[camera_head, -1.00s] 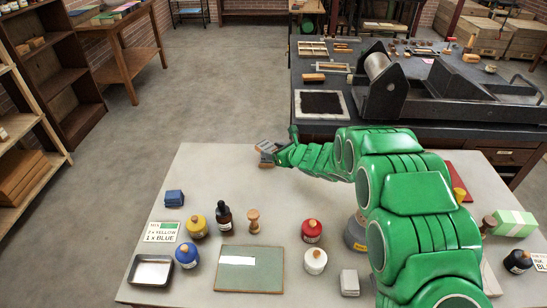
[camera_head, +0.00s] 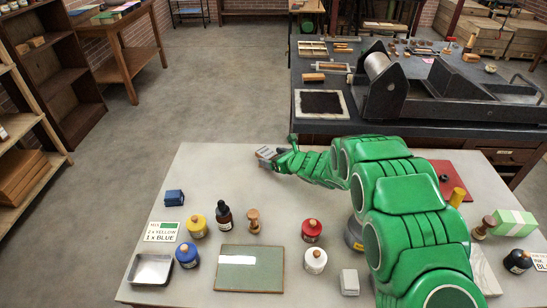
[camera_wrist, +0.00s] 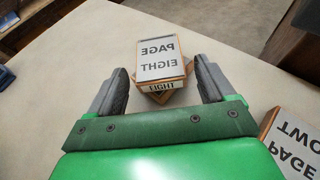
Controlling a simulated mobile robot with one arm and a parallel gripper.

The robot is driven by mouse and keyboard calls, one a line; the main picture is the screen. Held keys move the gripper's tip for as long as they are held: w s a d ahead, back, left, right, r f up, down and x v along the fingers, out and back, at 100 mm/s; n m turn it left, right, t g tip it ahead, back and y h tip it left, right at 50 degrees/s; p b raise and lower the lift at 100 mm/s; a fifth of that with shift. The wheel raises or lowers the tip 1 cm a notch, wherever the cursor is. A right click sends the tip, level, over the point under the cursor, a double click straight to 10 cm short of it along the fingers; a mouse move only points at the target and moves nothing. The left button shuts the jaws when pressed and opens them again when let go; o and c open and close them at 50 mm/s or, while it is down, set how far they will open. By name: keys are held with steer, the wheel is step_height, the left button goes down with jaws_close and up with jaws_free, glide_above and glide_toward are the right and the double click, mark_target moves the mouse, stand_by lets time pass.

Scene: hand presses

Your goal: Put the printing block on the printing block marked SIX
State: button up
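A printing block with the mirrored label PAGE EIGHT (camera_wrist: 162,60) lies in front of my gripper (camera_wrist: 163,84) in the wrist view. It rests on another block (camera_wrist: 168,96), turned at an angle beneath it; that lower block's label is hidden. My fingers are open, one on each side of the stack, with visible gaps to it. In the head view my gripper (camera_head: 268,158) is at the table's back edge, and the stack is small and partly hidden there. A block with the mirrored label PAGE TWO (camera_wrist: 292,146) lies to the right in the wrist view. No SIX label is readable.
The pale table (camera_head: 200,172) is clear left of my gripper. The dark press bench (camera_head: 410,125) is behind.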

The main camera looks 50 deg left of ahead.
steer(key=shift+r, duration=0.1)
steer(key=shift+d+r, duration=0.1)
steer(key=v, duration=1)
steer(key=shift+d+r, duration=0.1)
steer(key=shift+d, duration=0.1)
steer(key=shift+d+r, duration=0.2)
steer(key=shift+d, duration=0.45)
